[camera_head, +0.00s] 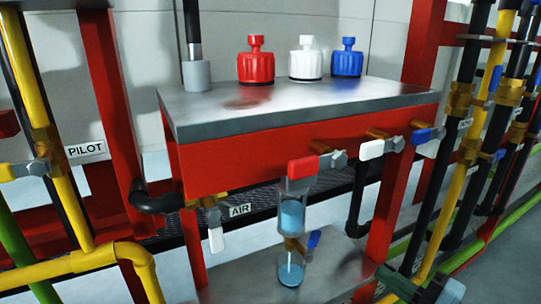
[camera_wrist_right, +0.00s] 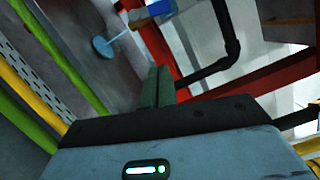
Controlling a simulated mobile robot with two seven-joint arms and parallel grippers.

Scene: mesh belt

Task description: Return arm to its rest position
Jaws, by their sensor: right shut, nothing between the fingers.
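My right gripper (camera_head: 388,274) is low at the right in the head view, partly cut off by the bottom edge. It is in front of the right red leg of the stand and holds nothing. In the right wrist view its two dark green fingers (camera_wrist_right: 158,86) are together with nothing between them. My left gripper is in neither view.
A red stand (camera_head: 240,160) with a metal top carries red (camera_head: 256,66), white (camera_head: 306,62) and blue (camera_head: 347,62) capped pieces. Valves with red, white and blue handles line its front. Glass cylinders (camera_head: 292,215) with blue liquid hang below. Yellow, black and green pipes (camera_head: 458,200) crowd the right side, close to my right gripper. More pipes (camera_head: 60,190) stand at the left.

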